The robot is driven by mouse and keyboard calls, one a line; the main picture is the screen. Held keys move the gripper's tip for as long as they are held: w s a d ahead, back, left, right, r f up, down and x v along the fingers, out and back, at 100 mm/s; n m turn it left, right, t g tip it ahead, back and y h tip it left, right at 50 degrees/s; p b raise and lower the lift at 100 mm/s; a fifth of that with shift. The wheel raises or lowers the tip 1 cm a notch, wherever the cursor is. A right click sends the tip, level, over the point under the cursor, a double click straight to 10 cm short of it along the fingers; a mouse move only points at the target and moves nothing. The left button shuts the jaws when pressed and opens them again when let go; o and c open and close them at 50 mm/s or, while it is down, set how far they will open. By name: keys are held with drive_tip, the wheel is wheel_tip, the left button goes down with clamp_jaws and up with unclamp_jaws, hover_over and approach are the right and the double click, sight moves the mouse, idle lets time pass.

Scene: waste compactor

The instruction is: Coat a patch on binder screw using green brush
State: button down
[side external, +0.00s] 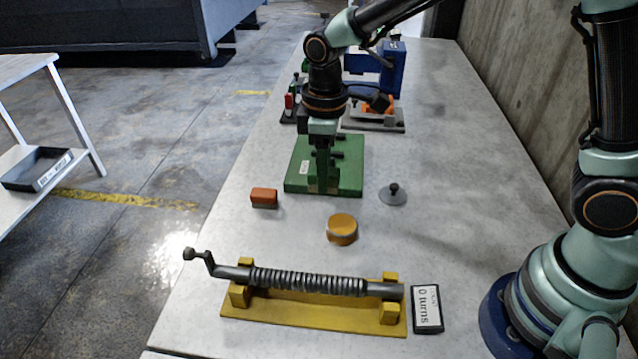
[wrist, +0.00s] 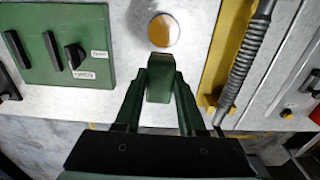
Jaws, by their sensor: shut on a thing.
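My gripper (side external: 323,182) is over the green board (side external: 297,178) in the side view, fingers pointing down. In the wrist view my gripper (wrist: 160,88) is shut on the green brush (wrist: 160,84), a green block with a brownish end. The brush is hard to make out in the side view. The binder screw (side external: 310,281) is a dark ribbed rod with a crank at its left end, lying in a yellow cradle (side external: 300,312). It also shows at right in the wrist view (wrist: 243,58). A round tin (side external: 342,228) with an orange top stands between board and screw.
An orange-brown block (side external: 264,196) lies left of the tin, and a grey disc with a knob (side external: 393,194) lies right. A "0 turns" display (side external: 427,309) sits beside the cradle. A blue machine (side external: 385,72) stands behind.

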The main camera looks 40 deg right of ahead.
sight(342, 224)
drive_tip(key=shift+s+d+f, duration=0.4)
drive_tip(key=shift+s+f, duration=0.1)
drive_tip(key=shift+f, duration=0.8)
drive_tip(key=shift+s+d+f, duration=0.4)
drive_tip(key=shift+s+f, duration=0.05)
drive_tip(key=shift+f, duration=0.85)
drive_tip(key=shift+s+d+f, duration=0.4)
drive_tip(key=shift+s+f, duration=0.1)
drive_tip(key=shift+f, duration=0.8)
drive_tip(key=shift+f, duration=0.6)
drive_tip(key=shift+r, duration=0.1)
wheel_tip(342, 224, up, 7)
idle(0.5)
